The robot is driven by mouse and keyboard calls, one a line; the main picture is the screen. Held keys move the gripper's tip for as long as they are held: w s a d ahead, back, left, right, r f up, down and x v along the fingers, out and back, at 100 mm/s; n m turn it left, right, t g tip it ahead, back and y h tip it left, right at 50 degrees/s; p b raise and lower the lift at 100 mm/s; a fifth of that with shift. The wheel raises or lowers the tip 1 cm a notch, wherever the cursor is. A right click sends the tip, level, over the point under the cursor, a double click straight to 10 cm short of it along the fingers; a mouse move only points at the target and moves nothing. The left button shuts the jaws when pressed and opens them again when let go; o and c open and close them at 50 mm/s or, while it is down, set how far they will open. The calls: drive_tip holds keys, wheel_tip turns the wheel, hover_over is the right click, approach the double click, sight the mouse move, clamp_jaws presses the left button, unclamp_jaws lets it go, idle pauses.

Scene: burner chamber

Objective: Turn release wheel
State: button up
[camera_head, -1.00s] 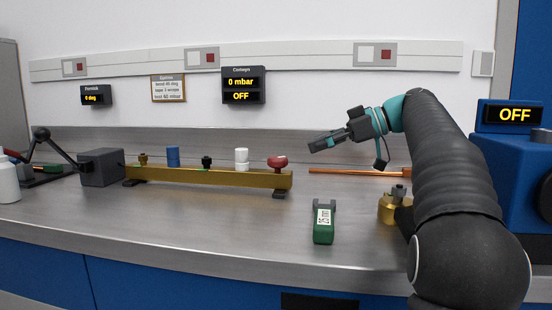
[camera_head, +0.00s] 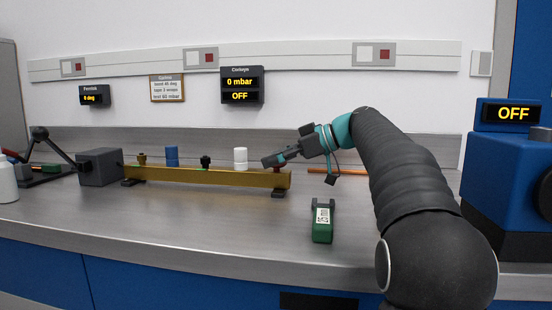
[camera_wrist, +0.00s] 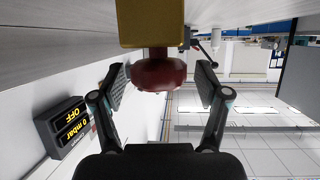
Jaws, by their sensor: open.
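The release wheel appears to be the red rounded knob (camera_wrist: 158,73) at the end of the brass rail (camera_head: 215,177); the rail's end block (camera_wrist: 150,22) also shows in the wrist view. In the wrist view my gripper (camera_wrist: 163,84) is open, one finger on each side of the knob. Gaps show between both fingers and the knob, so it is not gripped.
A green handheld device (camera_head: 322,225) lies on the bench in front. Wall displays read "0 mbar" and "OFF" (camera_head: 241,88).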

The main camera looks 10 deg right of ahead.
drive_tip(key=c, duration=1.2)
drive_tip(key=shift+f+m+t+b, duration=0.15)
drive_tip(key=shift+m+t+b, duration=0.2)
drive_tip(key=shift+b, duration=0.2)
drive_tip(key=shift+f+m+t+h+b, duration=0.1)
drive_tip(key=shift+m+t+h+b, duration=0.4)
drive_tip(key=shift+b, duration=0.4)
drive_tip(key=m+t+h+b, duration=0.1)
drive_tip(key=m+t+b, duration=0.1)
drive_tip(key=b, duration=0.1)
drive_tip(key=shift+h, duration=0.3)
drive_tip(key=m+t+h+b, duration=0.1)
drive_tip(key=m+t+h, duration=0.1)
drive_tip(key=shift+m, duration=0.35)
drive_tip(key=shift+r+m+t+h, duration=0.15)
drive_tip(key=shift+m+t+h, duration=0.15)
drive_tip(key=shift+m+h, duration=0.4)
drive_tip(key=shift+r+m+t+h, duration=0.15)
drive_tip(key=shift+m+t+h, duration=0.1)
drive_tip(key=shift+m+h, duration=0.4)
drive_tip(key=shift+h, duration=0.45)
